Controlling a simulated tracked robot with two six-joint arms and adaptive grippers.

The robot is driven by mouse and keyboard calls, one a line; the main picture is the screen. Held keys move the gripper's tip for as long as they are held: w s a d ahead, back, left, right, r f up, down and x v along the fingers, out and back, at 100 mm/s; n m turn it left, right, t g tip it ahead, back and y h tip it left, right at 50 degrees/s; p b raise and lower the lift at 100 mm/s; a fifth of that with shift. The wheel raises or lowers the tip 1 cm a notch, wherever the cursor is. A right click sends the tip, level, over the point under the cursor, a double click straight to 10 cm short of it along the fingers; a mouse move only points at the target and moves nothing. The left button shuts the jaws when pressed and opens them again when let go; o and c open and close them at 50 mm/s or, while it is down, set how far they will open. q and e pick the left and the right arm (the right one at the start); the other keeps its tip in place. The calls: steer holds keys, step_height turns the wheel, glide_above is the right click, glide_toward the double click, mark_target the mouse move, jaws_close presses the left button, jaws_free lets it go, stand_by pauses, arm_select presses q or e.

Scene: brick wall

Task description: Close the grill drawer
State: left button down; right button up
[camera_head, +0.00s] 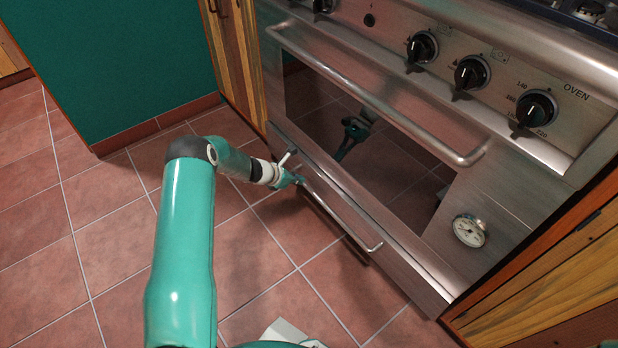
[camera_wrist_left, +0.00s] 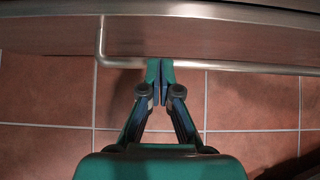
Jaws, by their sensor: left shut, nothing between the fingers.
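The grill drawer (camera_head: 408,273) is the low steel panel under the oven door, with a long bar handle (camera_head: 343,219). It looks flush or almost flush with the oven front; I cannot tell whether a small gap is left. My left gripper (camera_head: 298,180) is shut and empty at the far left end of the handle. In the left wrist view its closed fingertips (camera_wrist_left: 160,66) meet the handle bar (camera_wrist_left: 235,67) near its left bend, in front of the drawer face (camera_wrist_left: 150,36). Whether they touch the bar is unclear. My right gripper is out of view.
The oven door (camera_head: 375,155) with its own bar handle (camera_head: 370,95) is shut above the drawer. Control knobs (camera_head: 472,72) line the panel above. Wooden cabinets (camera_head: 238,55) flank the oven. The tiled floor (camera_head: 120,220) is clear in front and to the left.

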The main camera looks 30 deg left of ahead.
mark_target(314, 174)
arm_select(q)
steer(key=shift+w+d+f+b, duration=0.1)
steer(key=shift+w+d, duration=0.15)
steer(key=shift+w, duration=0.45)
steer(key=shift+w+d+f+b, duration=0.1)
steer(key=shift+w+d, duration=0.15)
steer(key=shift+w, duration=0.5)
steer(key=shift+w+d+f+b, duration=0.1)
steer(key=shift+w+d, duration=0.15)
steer(key=shift+w, duration=0.45)
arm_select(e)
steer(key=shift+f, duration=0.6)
arm_select(q)
steer(key=shift+a, duration=0.15)
